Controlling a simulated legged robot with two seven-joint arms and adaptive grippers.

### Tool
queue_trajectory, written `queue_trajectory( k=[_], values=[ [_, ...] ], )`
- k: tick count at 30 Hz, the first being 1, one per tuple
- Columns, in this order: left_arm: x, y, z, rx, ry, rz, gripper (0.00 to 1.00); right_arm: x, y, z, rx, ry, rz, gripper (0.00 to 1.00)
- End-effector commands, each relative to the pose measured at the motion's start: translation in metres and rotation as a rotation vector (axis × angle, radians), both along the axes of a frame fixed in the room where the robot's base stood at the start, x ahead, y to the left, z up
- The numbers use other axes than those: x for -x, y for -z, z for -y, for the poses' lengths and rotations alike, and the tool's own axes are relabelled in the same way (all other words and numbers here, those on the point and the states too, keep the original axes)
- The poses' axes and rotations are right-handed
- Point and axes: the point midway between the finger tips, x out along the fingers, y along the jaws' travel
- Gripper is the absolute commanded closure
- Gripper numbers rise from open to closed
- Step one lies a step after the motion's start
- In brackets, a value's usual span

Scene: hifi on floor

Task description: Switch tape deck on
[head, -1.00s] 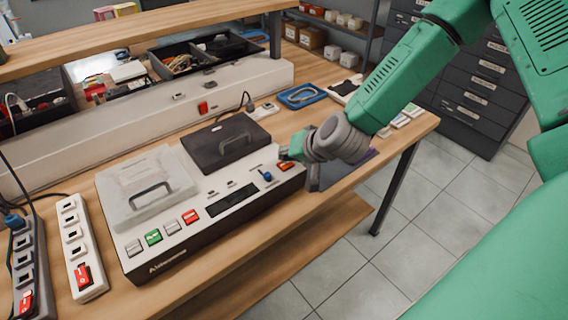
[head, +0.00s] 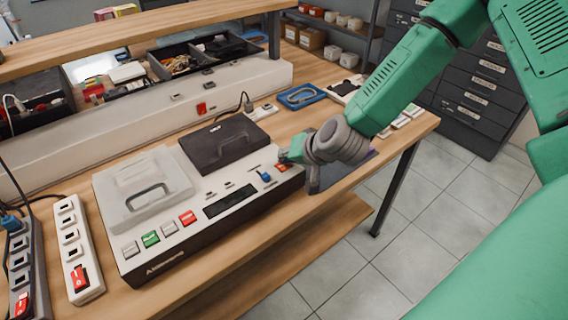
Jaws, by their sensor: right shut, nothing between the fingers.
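The tape deck (head: 152,255) is a white and dark unit on the wooden bench, with a light cassette lid (head: 143,190) at left and a black lid (head: 222,143) at right. Its front row has grey, green and red buttons, with a dark display (head: 230,201) beside them. A blue knob (head: 264,176) and a red switch (head: 282,167) sit at its right end. My right gripper (head: 287,156) is shut and empty, close to the red switch; its tips are partly hidden and I cannot tell whether they touch it. My left gripper is not in view.
Two power strips (head: 79,250) with red switches lie left of the deck. A long white panel (head: 150,118) and black bins stand behind it. A blue tray (head: 301,96) and small items lie at the back right. The floor at right is clear.

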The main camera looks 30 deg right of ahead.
Motion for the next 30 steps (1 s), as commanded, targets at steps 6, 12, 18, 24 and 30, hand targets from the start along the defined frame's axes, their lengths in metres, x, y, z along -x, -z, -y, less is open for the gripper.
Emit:
queue_trajectory(
  k=[6, 12, 18, 24, 30],
  values=[
    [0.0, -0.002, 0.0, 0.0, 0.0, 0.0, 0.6, 0.0, -0.002, -0.001, 0.002, 0.0, -0.001, 1.0],
    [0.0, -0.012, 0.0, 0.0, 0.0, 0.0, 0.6, 0.0, -0.014, -0.004, 0.002, -0.001, 0.0, 1.0],
    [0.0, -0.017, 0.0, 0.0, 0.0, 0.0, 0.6, 0.0, -0.019, -0.005, 0.001, 0.0, 0.0, 1.0],
    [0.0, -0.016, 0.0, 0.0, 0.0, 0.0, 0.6, 0.0, -0.018, -0.004, 0.0, 0.0, -0.001, 1.0],
    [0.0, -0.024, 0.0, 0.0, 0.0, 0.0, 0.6, 0.0, -0.027, -0.004, 0.001, -0.001, 0.0, 1.0]
  ],
)
